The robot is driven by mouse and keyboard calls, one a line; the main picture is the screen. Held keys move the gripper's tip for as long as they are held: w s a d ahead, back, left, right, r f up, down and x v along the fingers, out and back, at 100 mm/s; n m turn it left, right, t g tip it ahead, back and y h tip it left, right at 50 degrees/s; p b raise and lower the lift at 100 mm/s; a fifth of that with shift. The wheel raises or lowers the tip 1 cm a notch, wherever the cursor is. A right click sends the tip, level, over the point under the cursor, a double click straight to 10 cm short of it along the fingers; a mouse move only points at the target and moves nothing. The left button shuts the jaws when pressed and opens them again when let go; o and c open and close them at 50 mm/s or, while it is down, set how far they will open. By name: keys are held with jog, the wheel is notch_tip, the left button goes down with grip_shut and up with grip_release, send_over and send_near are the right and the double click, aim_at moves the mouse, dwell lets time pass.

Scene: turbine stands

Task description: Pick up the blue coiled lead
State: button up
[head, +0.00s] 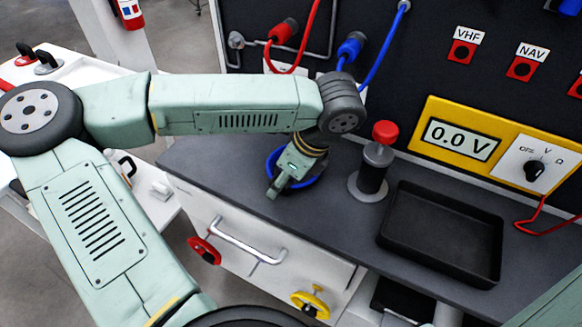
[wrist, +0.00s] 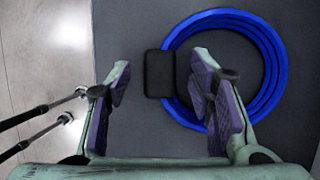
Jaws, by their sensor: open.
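The blue coiled lead (wrist: 274,75) lies flat on the grey bench top as a ring of several turns, with a black block (wrist: 159,74) on its left side. In the head view the coil (head: 311,181) is mostly hidden behind my gripper and wrist. My gripper (head: 273,190) points down over the coil at the left end of the bench. In the wrist view my gripper (wrist: 162,95) is open and empty. Its right finger overlaps the coil's lower left part and its left finger is over bare bench. The black block shows between and beyond the fingertips.
A grey post with a red knob (head: 385,131) stands right of the coil. A black tray (head: 443,232) lies further right. The dark panel with red and blue plugs (head: 350,47) and a yellow meter (head: 459,140) rises behind. The bench's left edge is close to my gripper.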

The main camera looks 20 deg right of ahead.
jog(key=shift+c, duration=0.4)
grip_shut()
dwell(0.4)
